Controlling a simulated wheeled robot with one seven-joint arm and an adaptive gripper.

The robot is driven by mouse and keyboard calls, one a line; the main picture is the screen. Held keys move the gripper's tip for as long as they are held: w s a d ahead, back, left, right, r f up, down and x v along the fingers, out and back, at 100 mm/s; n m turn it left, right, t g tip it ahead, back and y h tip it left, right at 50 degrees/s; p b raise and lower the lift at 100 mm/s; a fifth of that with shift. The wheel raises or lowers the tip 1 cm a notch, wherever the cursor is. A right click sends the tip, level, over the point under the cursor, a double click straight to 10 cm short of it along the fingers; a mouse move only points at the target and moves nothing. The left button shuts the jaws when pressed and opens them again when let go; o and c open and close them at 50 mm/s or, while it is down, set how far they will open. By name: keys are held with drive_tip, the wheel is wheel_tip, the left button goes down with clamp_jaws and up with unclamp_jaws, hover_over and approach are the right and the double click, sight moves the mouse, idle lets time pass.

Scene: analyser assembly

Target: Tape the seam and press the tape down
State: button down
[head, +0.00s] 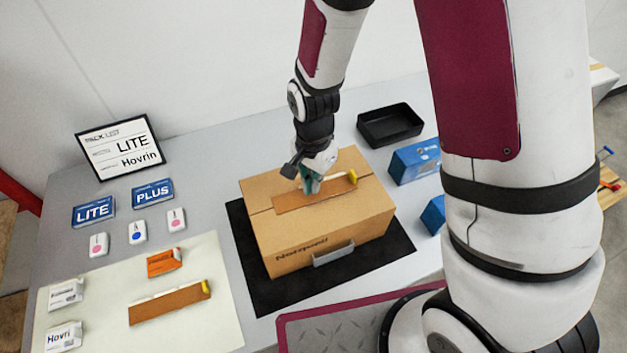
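A closed brown cardboard box (335,228) stands on a black mat (247,262). A brown tape strip (292,200) with a whitish edge and a yellow end tab (352,177) lies along the seam on the box top, or very close above it. My gripper (310,186) points down at the middle of this strip, at or just above it. Its fingers are small and partly hidden by the wrist, so their opening and any grip on the strip are unclear. A second brown strip (168,307) with a yellow tab (206,288) lies on the pale mat (218,325).
A black tray (390,125) and blue boxes (415,160) stand right of the cardboard box. A pack list sign (122,147), LITE and PLUS cards, small white devices, an orange packet (164,262) and white packets are on the left.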

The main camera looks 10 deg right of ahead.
drive_tip(key=shift+f, duration=0.65)
idle(0.6)
drive_tip(key=shift+r, duration=0.1)
drive_tip(key=shift+r+p, duration=1.3)
drive_tip(key=shift+r, duration=1.6)
drive_tip(key=shift+w+a, duration=0.1)
